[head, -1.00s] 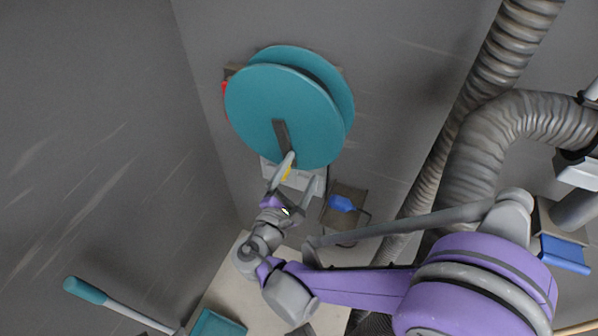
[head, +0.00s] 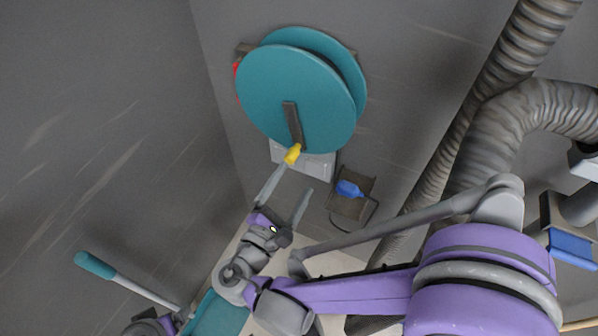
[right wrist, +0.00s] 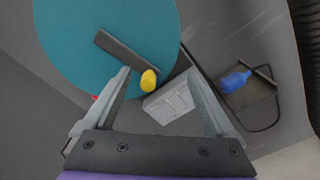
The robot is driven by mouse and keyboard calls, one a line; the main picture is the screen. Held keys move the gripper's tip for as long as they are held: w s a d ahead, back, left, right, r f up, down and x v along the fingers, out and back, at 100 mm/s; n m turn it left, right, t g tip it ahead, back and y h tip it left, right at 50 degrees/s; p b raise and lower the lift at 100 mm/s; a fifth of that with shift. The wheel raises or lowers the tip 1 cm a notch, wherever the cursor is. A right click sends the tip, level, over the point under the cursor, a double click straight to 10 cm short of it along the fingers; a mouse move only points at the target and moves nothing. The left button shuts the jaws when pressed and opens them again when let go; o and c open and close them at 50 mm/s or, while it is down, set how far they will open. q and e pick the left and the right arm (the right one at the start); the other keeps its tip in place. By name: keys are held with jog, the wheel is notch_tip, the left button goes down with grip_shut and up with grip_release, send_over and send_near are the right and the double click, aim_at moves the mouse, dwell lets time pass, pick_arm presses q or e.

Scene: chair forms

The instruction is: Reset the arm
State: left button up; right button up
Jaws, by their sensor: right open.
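My right gripper (head: 284,184) is open, with two grey fingers spread apart and nothing held between them. In the head view it is just below a teal reel (head: 295,95) on the wall, which has a dark crank bar (head: 291,124) ending in a yellow knob (head: 292,154). In the head view one fingertip overlaps the knob's lower edge; I cannot tell if they touch. In the right wrist view the yellow knob (right wrist: 149,80) shows between and beyond the open fingers (right wrist: 160,95). A purple and grey part of mine shows at the bottom left of the head view; no left fingers are visible.
A grey box (head: 318,165) is on the wall below the reel. A blue object (head: 349,189) sits on a dark bracket to its right. Thick ribbed hoses (head: 500,125) run along the right. A teal-handled tool (head: 96,265) lies at lower left.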

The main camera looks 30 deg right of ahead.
jog(key=shift+v, duration=0.8)
